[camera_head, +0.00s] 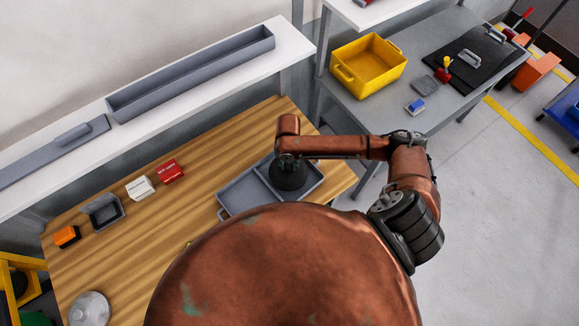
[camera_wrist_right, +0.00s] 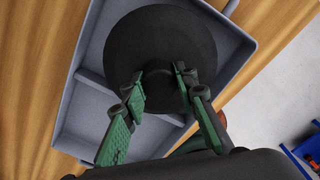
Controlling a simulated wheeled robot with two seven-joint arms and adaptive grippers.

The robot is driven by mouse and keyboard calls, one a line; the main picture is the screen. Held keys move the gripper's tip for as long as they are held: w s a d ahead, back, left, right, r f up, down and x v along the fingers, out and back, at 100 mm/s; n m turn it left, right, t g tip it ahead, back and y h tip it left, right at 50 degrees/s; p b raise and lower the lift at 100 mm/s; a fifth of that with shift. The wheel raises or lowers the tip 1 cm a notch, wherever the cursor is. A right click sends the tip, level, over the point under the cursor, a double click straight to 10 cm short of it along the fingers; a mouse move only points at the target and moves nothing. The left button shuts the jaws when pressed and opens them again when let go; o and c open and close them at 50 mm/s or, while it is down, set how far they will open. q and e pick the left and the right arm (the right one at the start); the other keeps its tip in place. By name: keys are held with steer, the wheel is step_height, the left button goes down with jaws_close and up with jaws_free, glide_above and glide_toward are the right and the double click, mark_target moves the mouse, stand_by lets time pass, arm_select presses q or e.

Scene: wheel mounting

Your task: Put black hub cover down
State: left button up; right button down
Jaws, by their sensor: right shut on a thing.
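The black hub cover is a dark round dish with a central knob, seen large in the right wrist view (camera_wrist_right: 140,35). My right gripper (camera_wrist_right: 158,84), with green fingers, is shut on its middle. The cover is over the grey two-part tray (camera_wrist_right: 82,60), toward one compartment; whether it touches the floor of the tray I cannot tell. In the head view the dark cover (camera_head: 289,182) shows below my right wrist, above the right compartment of the tray (camera_head: 240,192). The fingers are hidden there by the wrist. My left gripper is not in view.
On the wooden table (camera_head: 190,215) are a red box (camera_head: 169,172), a white box (camera_head: 139,188), a small grey bin (camera_head: 103,211) and an orange item (camera_head: 66,236). A shelf with a long grey bin (camera_head: 190,75) runs behind. A yellow crate (camera_head: 367,66) stands on the side table.

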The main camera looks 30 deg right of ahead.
steer(key=shift+w+d+f, duration=0.25)
steer(key=shift+f, duration=1.65)
steer(key=shift+f, duration=0.15)
steer(key=c, duration=1.5)
jaws_free()
steer(key=shift+c, duration=0.2)
step_height(320, 180, up, 12)
steer(key=shift+r, duration=0.15)
